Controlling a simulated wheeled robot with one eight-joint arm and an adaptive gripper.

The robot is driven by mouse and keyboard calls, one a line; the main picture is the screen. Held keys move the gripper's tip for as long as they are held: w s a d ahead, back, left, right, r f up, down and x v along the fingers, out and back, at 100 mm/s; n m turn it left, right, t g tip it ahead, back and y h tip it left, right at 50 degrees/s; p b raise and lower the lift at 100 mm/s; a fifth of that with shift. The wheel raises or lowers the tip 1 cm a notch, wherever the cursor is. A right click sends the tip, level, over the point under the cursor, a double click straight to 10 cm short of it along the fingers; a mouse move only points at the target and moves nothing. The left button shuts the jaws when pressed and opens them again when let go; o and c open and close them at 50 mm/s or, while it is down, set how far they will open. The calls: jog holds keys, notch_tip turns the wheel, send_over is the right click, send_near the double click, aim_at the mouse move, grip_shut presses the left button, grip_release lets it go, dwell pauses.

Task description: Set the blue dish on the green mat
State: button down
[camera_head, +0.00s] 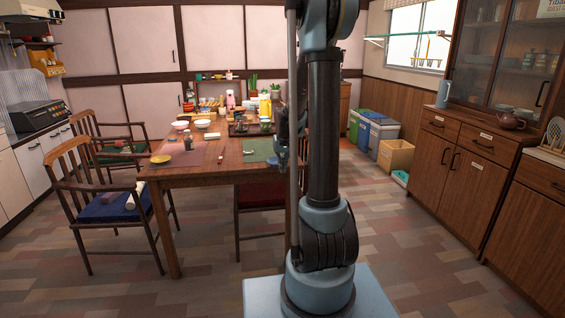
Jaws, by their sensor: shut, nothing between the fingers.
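The green mat (258,150) lies on the right part of the wooden table, with a small pale item on it. My gripper (282,158) is beside my upright arm, at the mat's right edge in the picture. It is small and dark here, its fingers are hard to make out, and I see nothing held in it. I cannot clearly make out a blue dish; my arm hides the table's right end, and a small bluish patch by my gripper may be part of my arm.
The wooden table (200,171) also bears a yellow dish (160,159), bowls (203,124), a dark tray (247,130) and several bottles. Chairs (110,205) stand at its left and front. A cabinet (460,155) lines the right wall. Floor between table and cabinet is open.

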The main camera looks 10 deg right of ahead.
jog(key=shift+w+f, duration=0.55)
jog(key=shift+w, duration=0.3)
jog(key=shift+w+f, duration=0.5)
jog(key=shift+w, duration=0.3)
jog(key=shift+w+f, duration=0.55)
jog(key=shift+w, duration=0.3)
jog(key=shift+w, duration=1.95)
jog(key=shift+s, duration=0.1)
